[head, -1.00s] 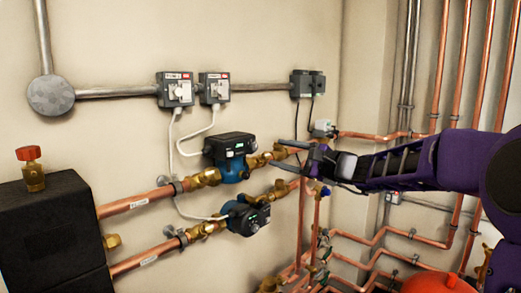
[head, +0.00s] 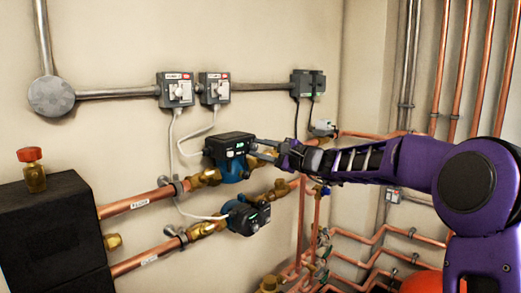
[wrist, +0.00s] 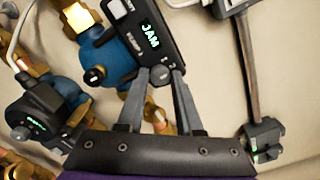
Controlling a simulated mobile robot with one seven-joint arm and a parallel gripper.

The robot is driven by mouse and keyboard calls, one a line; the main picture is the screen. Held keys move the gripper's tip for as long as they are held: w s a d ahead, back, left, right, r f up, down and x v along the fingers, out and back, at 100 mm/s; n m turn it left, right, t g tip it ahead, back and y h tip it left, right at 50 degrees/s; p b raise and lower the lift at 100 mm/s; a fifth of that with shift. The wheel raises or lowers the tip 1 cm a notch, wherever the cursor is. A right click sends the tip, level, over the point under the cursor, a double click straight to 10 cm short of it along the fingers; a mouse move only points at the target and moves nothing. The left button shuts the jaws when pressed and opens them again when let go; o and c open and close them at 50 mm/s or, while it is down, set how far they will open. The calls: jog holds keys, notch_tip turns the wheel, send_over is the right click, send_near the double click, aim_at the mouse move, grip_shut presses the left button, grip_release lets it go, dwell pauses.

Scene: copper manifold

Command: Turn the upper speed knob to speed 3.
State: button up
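The upper pump, blue with a black control head (head: 230,146), is on the upper copper pipe. In the wrist view its head (wrist: 135,35) carries a lit green display (wrist: 150,37) that seems to read "JAM" and a "PUMP 1" label. The upper speed knob (wrist: 160,74) is small, round and grey, at the head's lower end. My gripper (wrist: 161,78) is open at the knob, one fingertip on each side. I cannot tell whether the fingers touch it, nor its setting. In the head view my gripper (head: 262,150) reaches the pump's right end and hides the knob.
A lower pump (head: 245,216) with its own display is just below. Two grey switch boxes (head: 175,89) (head: 214,88) and a double box (head: 307,84) are on the wall above. Copper pipes run below and to the right. A black box (head: 50,232) stands at left.

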grip_shut()
jog(key=shift+m, duration=0.4)
jog(key=m+p, duration=0.2)
jog(key=m, duration=0.1)
jog(key=shift+r+m+p, duration=0.1)
jog(key=shift+m+p, duration=1.7)
jog(key=shift+m, duration=0.7)
jog(key=o, duration=0.5)
grip_release()
jog(key=shift+o, duration=0.2)
